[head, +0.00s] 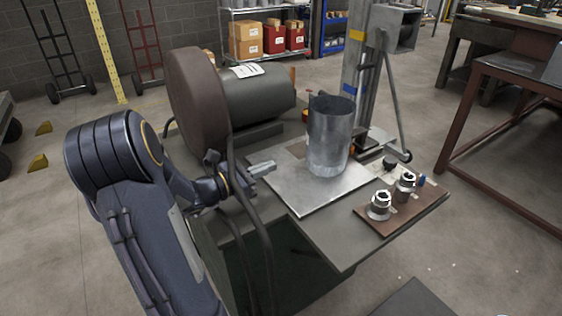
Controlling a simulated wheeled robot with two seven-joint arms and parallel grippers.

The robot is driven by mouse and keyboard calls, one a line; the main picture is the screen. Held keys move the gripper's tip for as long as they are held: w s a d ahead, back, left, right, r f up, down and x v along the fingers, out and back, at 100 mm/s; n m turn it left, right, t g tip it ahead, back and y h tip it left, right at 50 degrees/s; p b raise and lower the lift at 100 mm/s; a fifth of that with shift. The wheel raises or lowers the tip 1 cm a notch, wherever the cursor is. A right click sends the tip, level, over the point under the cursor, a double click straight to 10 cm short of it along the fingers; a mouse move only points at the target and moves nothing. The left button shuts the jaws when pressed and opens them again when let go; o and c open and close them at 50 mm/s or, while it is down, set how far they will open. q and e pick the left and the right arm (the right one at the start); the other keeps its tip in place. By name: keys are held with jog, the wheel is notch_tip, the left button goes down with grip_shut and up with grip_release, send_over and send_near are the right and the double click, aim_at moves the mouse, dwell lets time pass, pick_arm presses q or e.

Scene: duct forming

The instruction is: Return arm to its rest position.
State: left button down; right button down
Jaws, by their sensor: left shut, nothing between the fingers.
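My left arm (160,210) comes in from the lower left and bends at a large dark joint. Its gripper (268,168) is shut and empty, at the left edge of the metal plate on the workbench. A grey sheet-metal duct cylinder (330,137) stands upright on that plate (312,192), to the right of the gripper and apart from it. My right gripper is not in view.
A dark motor drum with a brown disc (196,102) stands behind my arm. Two metal fittings (379,204) sit on a brown board (412,212) at the right. A steel post (362,75) rises behind the duct.

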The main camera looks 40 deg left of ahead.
pick_arm(q)
jog(key=shift+v, duration=1.15)
jog(key=shift+r, duration=0.1)
